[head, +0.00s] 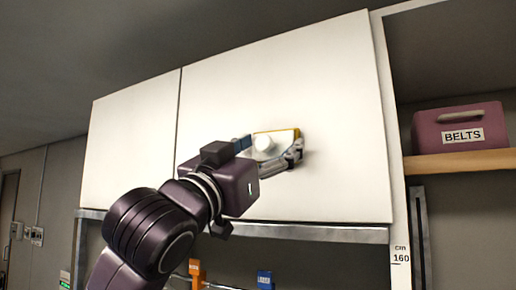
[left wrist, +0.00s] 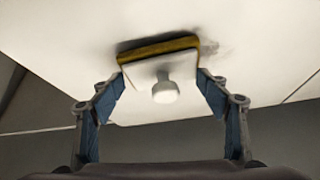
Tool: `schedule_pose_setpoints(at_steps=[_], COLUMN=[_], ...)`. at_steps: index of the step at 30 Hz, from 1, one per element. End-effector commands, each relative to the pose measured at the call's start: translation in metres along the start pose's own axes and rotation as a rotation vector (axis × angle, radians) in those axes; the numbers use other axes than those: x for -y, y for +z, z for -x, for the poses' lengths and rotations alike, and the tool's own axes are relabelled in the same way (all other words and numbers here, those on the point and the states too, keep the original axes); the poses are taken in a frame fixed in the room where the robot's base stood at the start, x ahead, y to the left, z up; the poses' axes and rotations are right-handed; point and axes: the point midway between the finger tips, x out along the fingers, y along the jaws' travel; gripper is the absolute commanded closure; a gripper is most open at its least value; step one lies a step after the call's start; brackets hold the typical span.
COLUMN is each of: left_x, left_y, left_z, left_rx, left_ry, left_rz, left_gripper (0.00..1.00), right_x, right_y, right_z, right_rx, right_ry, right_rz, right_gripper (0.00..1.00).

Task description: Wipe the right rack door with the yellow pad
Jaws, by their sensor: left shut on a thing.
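The right rack door (head: 330,100) is a large white panel, shut, in the upper middle of the head view. My left gripper (head: 270,150) is in front of its lower middle, shut on the yellow pad (head: 290,131). The pad has a white backing with a round white knob, and its yellow edge faces the door. In the left wrist view the yellow pad (left wrist: 160,47) sits between the two blue fingers, against or very close to the door (left wrist: 60,40). Dark smudges (left wrist: 208,50) show on the door around the pad. My right gripper is not in view.
The left rack door (head: 130,140) is shut beside the right one. A purple bin labelled BELTS (head: 459,128) stands on a wooden shelf (head: 460,162) at the right. A rack post (head: 392,150) borders the door. Orange (head: 197,272) and blue (head: 264,280) items show below the doors.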

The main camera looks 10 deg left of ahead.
Motion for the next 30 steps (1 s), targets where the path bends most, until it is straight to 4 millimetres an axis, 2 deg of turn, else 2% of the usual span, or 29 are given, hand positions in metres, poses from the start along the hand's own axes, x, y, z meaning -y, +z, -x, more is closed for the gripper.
schedule_pose_setpoints(at_steps=[5, 15, 23, 30], left_x=[0.005, 0.033, 0.042, 0.062], left_y=[0.002, 0.008, 0.010, 0.014], left_z=[0.000, 0.001, 0.001, 0.003], left_rx=[0.003, 0.005, 0.005, 0.007], left_ry=[-0.002, -0.004, -0.003, -0.004], left_rz=[0.000, 0.001, 0.000, 0.001], left_gripper=[0.54, 0.54, 0.54, 0.54], right_x=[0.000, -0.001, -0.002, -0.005], right_y=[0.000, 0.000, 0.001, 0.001], right_z=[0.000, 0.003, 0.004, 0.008], right_rx=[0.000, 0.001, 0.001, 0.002], right_ry=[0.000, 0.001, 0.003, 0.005], right_rz=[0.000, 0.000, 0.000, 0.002], right_gripper=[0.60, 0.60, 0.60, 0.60])
